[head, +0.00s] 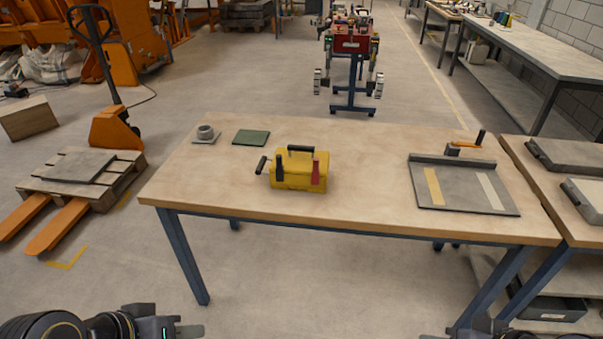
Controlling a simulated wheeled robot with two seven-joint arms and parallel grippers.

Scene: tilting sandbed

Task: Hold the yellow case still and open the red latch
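The yellow case (298,180) stands upright on the wooden table, a little left of its middle. A black handle (301,149) is on its top and another black handle sticks out at its left end (261,165). The red latch (315,173) is on the front face at the right, and a black latch (279,170) is at the left. My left gripper (190,331) is at the bottom left, well short of the table and away from the case; its fingers are partly cut off. My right gripper (432,337) barely shows at the bottom edge, far from the case.
The wooden table (370,150) has free room around the case. A green pad (251,137) and a grey round piece on a plate (206,132) lie at the back left. A grey board (458,190) with strips and an orange-handled clamp (466,146) are at the right.

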